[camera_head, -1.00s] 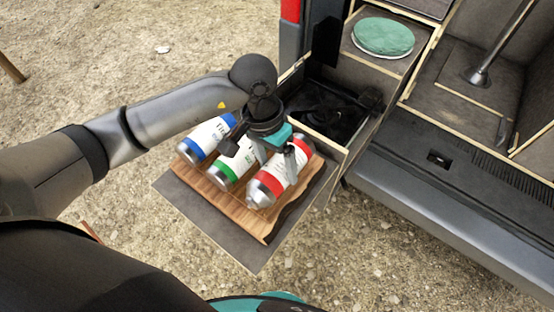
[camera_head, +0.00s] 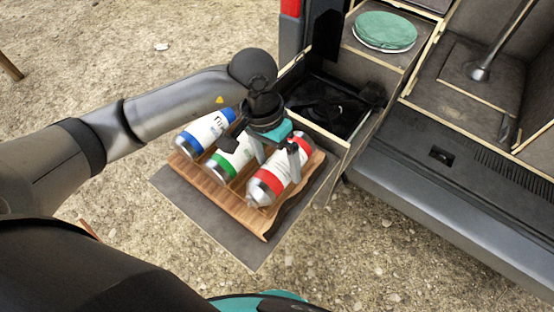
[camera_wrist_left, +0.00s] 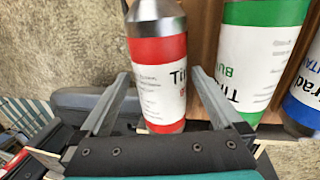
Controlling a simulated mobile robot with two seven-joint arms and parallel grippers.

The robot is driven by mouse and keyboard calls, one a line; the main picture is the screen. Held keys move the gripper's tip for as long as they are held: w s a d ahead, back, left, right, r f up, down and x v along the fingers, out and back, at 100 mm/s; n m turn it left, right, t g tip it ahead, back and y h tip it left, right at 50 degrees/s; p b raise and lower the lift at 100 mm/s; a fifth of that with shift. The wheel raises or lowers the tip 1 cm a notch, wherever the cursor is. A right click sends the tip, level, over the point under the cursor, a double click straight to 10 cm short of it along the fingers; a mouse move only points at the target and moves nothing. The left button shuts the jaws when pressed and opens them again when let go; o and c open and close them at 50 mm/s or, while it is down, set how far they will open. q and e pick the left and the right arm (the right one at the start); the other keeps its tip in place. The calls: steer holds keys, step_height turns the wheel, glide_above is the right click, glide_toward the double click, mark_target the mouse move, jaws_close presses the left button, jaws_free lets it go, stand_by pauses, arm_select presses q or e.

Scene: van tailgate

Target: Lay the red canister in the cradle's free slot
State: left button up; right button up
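The red canister (camera_head: 272,182), white-labelled with red bands and a metal end, lies at the right side of the wooden cradle (camera_head: 235,206), seemingly in its right slot. The green canister (camera_head: 231,160) and the blue canister (camera_head: 205,132) lie parallel to its left. My left gripper (camera_head: 277,156) is over the red canister, one finger on each side. In the left wrist view, the red canister (camera_wrist_left: 157,75) shows between the fingers with gaps on both sides, so the gripper is open. The slot under the canister is hidden. My right gripper is not in view.
The cradle stands on a grey board (camera_head: 200,212) jutting from the van's tailgate. Behind it is a black recessed compartment (camera_head: 330,103). A green round lid (camera_head: 386,31) sits on a box further back. The van's bumper (camera_head: 450,200) is at right; gravel ground surrounds.

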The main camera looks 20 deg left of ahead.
arm_select(q)
step_height(320, 180, up, 15)
steer(key=w+a+b, duration=0.1)
steer(key=a+b, duration=0.1)
steer(key=a, duration=0.1)
stand_by(0.5)
steer(key=shift+f, duration=0.1)
stand_by(0.4)
